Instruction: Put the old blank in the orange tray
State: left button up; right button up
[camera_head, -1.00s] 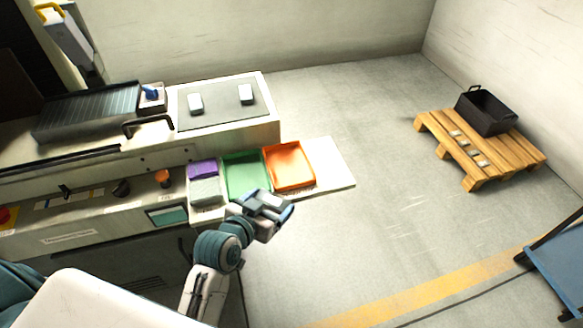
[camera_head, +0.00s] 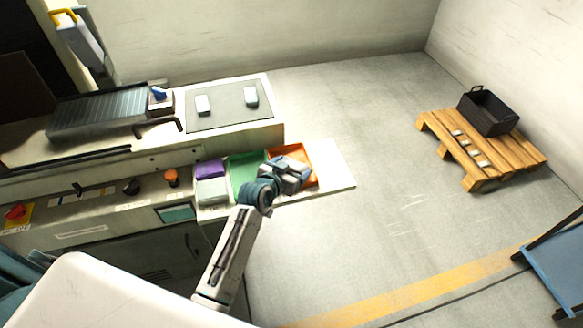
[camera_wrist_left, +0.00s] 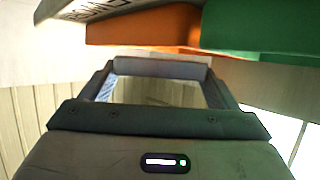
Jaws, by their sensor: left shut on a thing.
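My left gripper (camera_head: 291,172) is over the orange tray (camera_head: 318,160), in the head view, and covers much of it. It is shut on a small grey piece, taken as the old blank, which hardly stands out from the fingers there. In the left wrist view a grey bar, likely this blank (camera_wrist_left: 160,68), spans between the fingertips. The orange tray (camera_wrist_left: 140,27) shows beyond it at the top. Whether the blank touches the tray cannot be told. My right gripper is not in view.
A green tray (camera_head: 245,172) stands left of the orange one, beside purple (camera_head: 210,168) and grey (camera_head: 211,191) blocks. A pallet (camera_head: 447,140) with a black crate (camera_head: 487,113) stands at right. The floor between is clear.

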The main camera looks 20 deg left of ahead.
pick_arm(q)
jog(key=shift+f, duration=0.55)
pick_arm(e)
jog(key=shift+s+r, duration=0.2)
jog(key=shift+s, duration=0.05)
pick_arm(q)
jog(key=shift+f+b, duration=0.35)
jog(key=shift+f, duration=0.25)
jog(key=o, duration=1.4)
jog(key=shift+s+f, duration=0.1)
jog(key=shift+a+f, duration=0.1)
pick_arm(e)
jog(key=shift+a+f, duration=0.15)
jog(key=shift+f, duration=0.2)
